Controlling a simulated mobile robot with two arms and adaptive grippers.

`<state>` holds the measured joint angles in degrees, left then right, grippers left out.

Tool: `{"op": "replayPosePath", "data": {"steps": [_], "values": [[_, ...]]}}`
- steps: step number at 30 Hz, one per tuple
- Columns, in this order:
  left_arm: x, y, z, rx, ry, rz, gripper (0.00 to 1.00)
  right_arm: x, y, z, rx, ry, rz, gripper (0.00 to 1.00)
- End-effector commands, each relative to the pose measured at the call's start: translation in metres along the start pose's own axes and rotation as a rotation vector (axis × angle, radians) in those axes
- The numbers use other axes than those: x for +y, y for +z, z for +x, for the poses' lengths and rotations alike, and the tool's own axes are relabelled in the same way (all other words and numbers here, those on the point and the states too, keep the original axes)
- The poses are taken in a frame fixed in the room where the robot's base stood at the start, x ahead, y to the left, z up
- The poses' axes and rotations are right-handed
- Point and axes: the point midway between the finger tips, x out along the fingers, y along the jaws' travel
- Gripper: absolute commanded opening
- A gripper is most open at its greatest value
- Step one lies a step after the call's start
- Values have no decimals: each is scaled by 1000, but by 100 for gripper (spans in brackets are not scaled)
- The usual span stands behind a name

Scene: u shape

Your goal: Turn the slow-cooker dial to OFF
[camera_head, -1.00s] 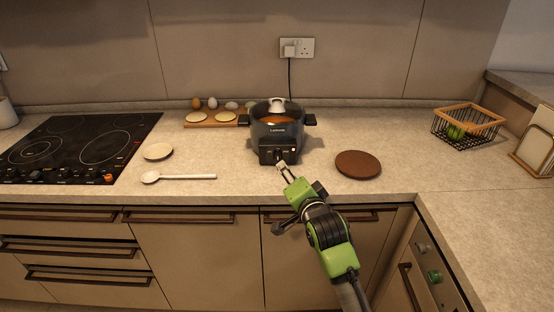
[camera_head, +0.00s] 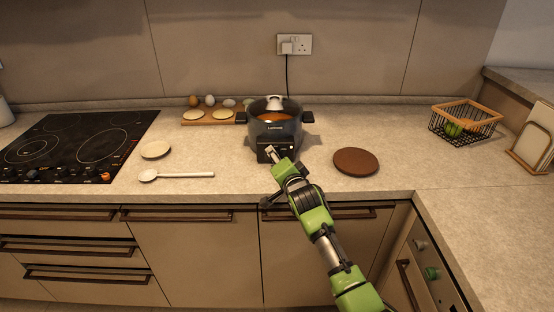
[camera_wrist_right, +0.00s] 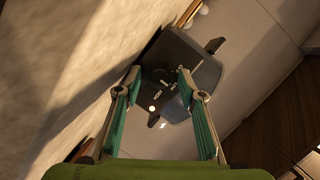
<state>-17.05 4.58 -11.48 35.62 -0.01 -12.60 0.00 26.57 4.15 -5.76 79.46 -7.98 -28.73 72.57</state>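The slow cooker (camera_head: 274,126) is a dark pot with a clear lid and orange contents, standing on the counter. Its front control panel (camera_head: 287,150) faces me, with a small lit indicator. My right gripper (camera_head: 271,152) is at the panel's left-middle part and hides the dial there. In the right wrist view, my right gripper (camera_wrist_right: 161,80) has its two fingers spread, with the dark panel (camera_wrist_right: 176,100) and its small white markings between and beyond them. The dial is dark and hard to make out between the tips; contact cannot be told. My left gripper is not in view.
A brown round board (camera_head: 356,161) lies right of the cooker. A board with eggs (camera_head: 207,117) stands behind. A wire basket (camera_head: 466,123) is far right.

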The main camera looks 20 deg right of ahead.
Motion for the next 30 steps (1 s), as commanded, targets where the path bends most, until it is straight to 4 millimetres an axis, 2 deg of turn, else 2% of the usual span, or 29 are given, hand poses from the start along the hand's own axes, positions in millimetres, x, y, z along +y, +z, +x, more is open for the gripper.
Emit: {"op": "replayPosePath", "data": {"steps": [2, 3, 6, 7, 20, 30], "values": [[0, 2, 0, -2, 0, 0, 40, 0, 0, 0, 0, 0, 0, 36], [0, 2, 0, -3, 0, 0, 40, 0, 0, 0, 0, 0, 0, 31], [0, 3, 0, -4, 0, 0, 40, 0, 0, 0, 0, 0, 0, 5], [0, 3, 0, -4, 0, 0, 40, 0, 0, 0, 0, 0, -1, 0], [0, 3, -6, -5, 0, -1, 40, -2, -1, -1, 3, 18, -52, 0], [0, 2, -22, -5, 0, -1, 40, -4, 0, 0, 13, 95, -282, 0]]}}
